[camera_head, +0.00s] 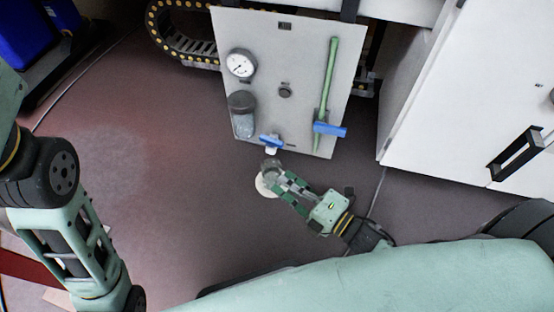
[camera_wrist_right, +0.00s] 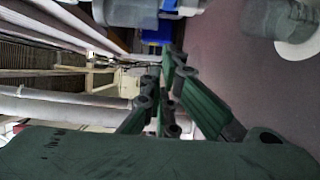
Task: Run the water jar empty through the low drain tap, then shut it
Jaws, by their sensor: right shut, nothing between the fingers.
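The water jar (camera_head: 243,122) is a clear bowl under a dark cap, fixed low on the left of the pale grey panel. A small tap with a blue lever (camera_head: 270,141) sits near the panel's bottom edge, right of and below the jar. My right gripper (camera_head: 273,177) is shut and empty, just below this tap in the head view and apart from it. In the right wrist view my right fingers (camera_wrist_right: 165,95) are together, with a blue part (camera_wrist_right: 158,30) beyond them. The jar's water level cannot be told. My left gripper is out of view.
The panel (camera_head: 300,60) also carries a round gauge (camera_head: 240,64), a dark knob (camera_head: 285,91) and a green pipe (camera_head: 328,75) with another blue-handled valve (camera_head: 330,130). A pale round thing (camera_head: 264,187) is partly behind my right gripper. A white cabinet (camera_head: 450,100) stands right.

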